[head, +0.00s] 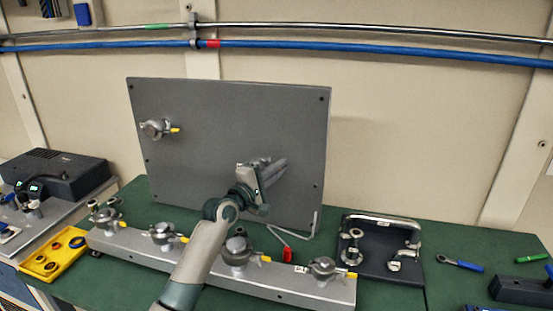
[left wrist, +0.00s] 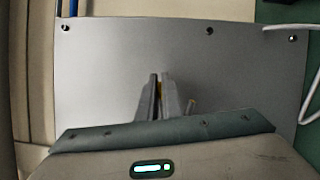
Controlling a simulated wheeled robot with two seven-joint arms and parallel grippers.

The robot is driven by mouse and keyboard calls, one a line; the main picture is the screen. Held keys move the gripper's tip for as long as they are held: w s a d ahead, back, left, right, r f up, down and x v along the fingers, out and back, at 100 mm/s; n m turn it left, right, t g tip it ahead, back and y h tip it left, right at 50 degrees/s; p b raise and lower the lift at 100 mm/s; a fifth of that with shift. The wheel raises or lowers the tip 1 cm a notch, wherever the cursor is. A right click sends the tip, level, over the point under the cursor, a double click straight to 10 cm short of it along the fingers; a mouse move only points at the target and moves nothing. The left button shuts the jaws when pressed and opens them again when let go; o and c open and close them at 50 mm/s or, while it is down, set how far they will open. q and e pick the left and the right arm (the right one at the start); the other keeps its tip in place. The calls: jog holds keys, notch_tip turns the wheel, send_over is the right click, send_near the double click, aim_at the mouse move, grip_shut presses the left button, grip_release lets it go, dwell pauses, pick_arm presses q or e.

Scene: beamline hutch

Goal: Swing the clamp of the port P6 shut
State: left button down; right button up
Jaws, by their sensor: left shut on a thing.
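My left gripper (head: 257,182) reaches up in front of the upright grey panel (head: 225,110). A metal port (head: 260,162) on the panel shows only in part behind the gripper. No P6 label is readable, and how far the clamp is swung cannot be told. A second port with a clamp and yellow tip (head: 157,128) sits at the panel's upper left. My right gripper is not in view.
A grey rail (head: 130,244) with several clamped ports runs along the green bench below the panel. A red-handled hex key (head: 287,255), a dark tray with metal fittings (head: 378,270) and a yellow tray (head: 35,264) lie nearby. Pipes cross the wall above.

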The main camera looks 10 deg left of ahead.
pick_arm(q)
jog(key=shift+d+f+m+g+p, duration=0.15)
jog(key=shift+f+m+g+p, duration=0.2)
jog(key=shift+f+m, duration=0.8)
jog(key=shift+f, duration=0.1)
jog(key=c, duration=1.9)
grip_release()
jog(key=shift+c, duration=0.2)
jog(key=shift+s, duration=0.1)
jog(key=b+v, duration=0.4)
jog(key=v, duration=1.3)
jog(key=shift+r+b, duration=0.2)
jog(key=shift+b, duration=0.15)
jog(key=shift+s, duration=0.15)
